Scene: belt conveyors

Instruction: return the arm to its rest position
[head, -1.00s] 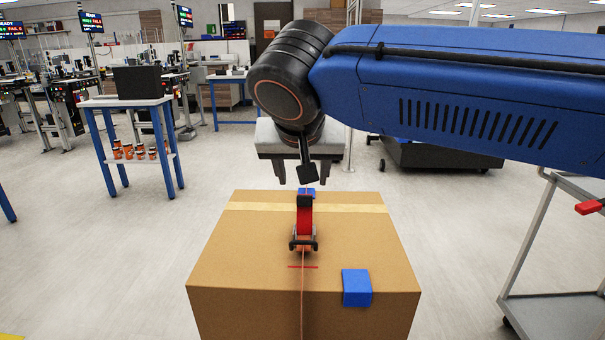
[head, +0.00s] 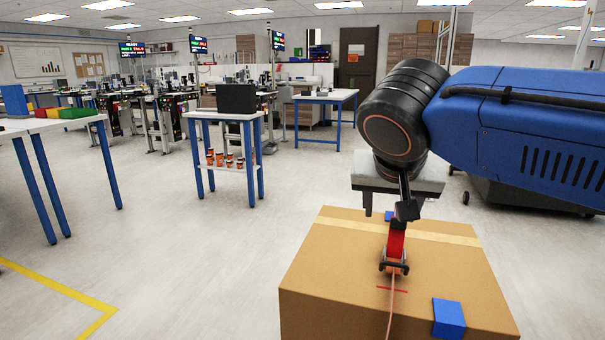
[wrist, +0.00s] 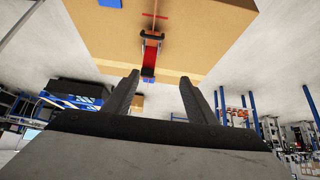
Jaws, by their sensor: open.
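The box also shows at the top of the wrist view (wrist: 215,30). Whether the fingers touch the box cannot be told.
A red and black device (head: 396,245) with a thin cord is at the box top, near a blue patch (head: 448,318). A blue-legged table (head: 225,115) stands left of centre, another white table (head: 50,122) at far left. Floor between is clear.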

